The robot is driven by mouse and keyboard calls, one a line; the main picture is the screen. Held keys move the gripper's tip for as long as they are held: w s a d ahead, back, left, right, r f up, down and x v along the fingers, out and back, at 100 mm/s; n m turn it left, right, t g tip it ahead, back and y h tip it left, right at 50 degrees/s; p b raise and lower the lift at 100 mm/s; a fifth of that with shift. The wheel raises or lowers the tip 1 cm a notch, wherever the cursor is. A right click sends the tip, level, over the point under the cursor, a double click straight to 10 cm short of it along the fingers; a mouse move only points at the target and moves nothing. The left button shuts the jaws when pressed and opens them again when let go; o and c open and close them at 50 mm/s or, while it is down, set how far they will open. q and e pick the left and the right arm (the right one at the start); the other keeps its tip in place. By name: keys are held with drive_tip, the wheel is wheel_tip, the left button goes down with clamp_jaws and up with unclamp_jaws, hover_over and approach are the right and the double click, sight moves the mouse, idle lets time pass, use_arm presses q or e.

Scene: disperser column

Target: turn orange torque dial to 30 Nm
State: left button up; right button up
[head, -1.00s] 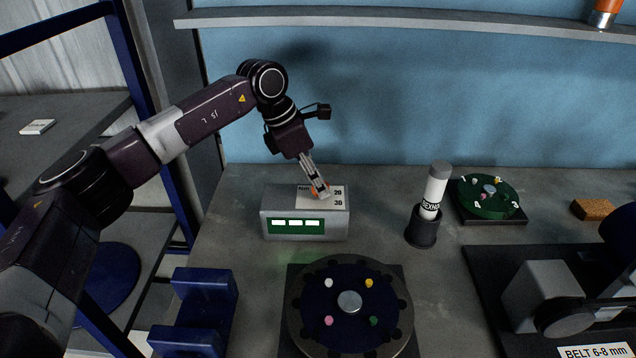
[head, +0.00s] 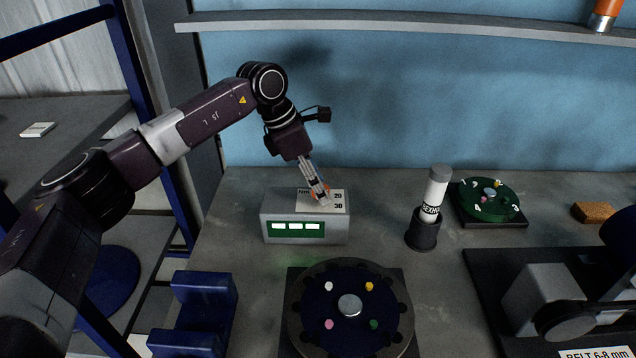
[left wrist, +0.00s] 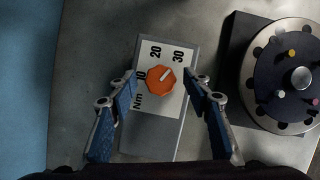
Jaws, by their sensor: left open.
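The orange torque dial (left wrist: 160,79) sits on the white scale plate (left wrist: 174,103) of a grey box (head: 272,212). The plate is marked 10, 20, 30 and Nm. In the left wrist view the dial's white pointer slants up and right, roughly toward the 30. My left gripper (left wrist: 161,76) is open, with one finger on each side of the dial and gaps visible. In the head view the left gripper (head: 321,196) points down over the plate, and its fingers hide much of the dial. My right gripper is not in view.
A round dark-blue carousel (head: 350,275) with coloured pegs stands in front of the box. A white-and-grey cylinder in a dark holder (head: 422,230) and a green disc (head: 487,211) stand to the right. A blue stand (head: 205,300) is at front left.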

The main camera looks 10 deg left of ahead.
use_arm(q)
drive_tip(key=v, duration=1.2)
